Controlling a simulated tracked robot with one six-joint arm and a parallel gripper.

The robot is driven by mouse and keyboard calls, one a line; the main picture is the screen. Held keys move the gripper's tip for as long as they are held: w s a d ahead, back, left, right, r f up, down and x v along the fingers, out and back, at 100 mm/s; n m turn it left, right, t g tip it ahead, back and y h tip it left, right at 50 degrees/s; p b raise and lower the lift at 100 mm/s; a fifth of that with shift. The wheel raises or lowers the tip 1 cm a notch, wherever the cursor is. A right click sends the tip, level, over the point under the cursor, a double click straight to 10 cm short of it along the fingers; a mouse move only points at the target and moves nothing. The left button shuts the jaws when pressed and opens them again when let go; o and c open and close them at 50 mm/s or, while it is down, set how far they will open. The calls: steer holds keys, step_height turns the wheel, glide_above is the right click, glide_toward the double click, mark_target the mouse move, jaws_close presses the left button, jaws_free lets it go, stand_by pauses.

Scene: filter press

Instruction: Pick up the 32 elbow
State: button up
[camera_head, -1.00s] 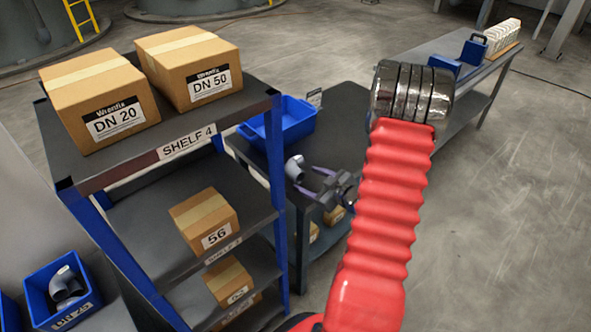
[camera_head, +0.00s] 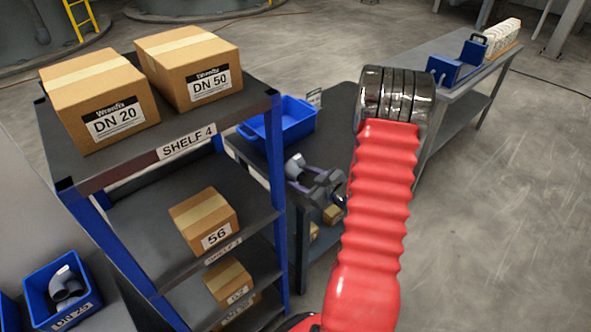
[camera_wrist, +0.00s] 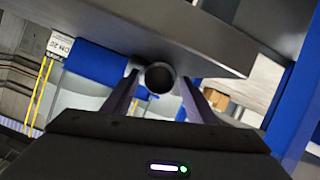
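A grey pipe elbow (camera_head: 295,166) sits on the dark table beside the shelf rack. In the wrist view its round open end (camera_wrist: 159,77) faces me, between and slightly beyond my fingertips. My gripper (camera_head: 308,181) is open, with its two purple-grey fingers pointing at the elbow. In the wrist view my gripper (camera_wrist: 159,92) has one finger on each side of the elbow's end, with gaps showing. I cannot read a size on this elbow.
A blue bin (camera_head: 283,121) stands behind the elbow on the dark table (camera_head: 343,112). The shelf rack's blue post (camera_head: 277,190) is close on the left, with boxes on its shelves. A blue bin (camera_head: 30,279) with grey elbows is at lower left. Open floor lies right.

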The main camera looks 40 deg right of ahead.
steer(key=c, duration=0.9)
steer(key=shift+c, duration=0.3)
step_height(320, 180, up, 10)
stand_by(0.8)
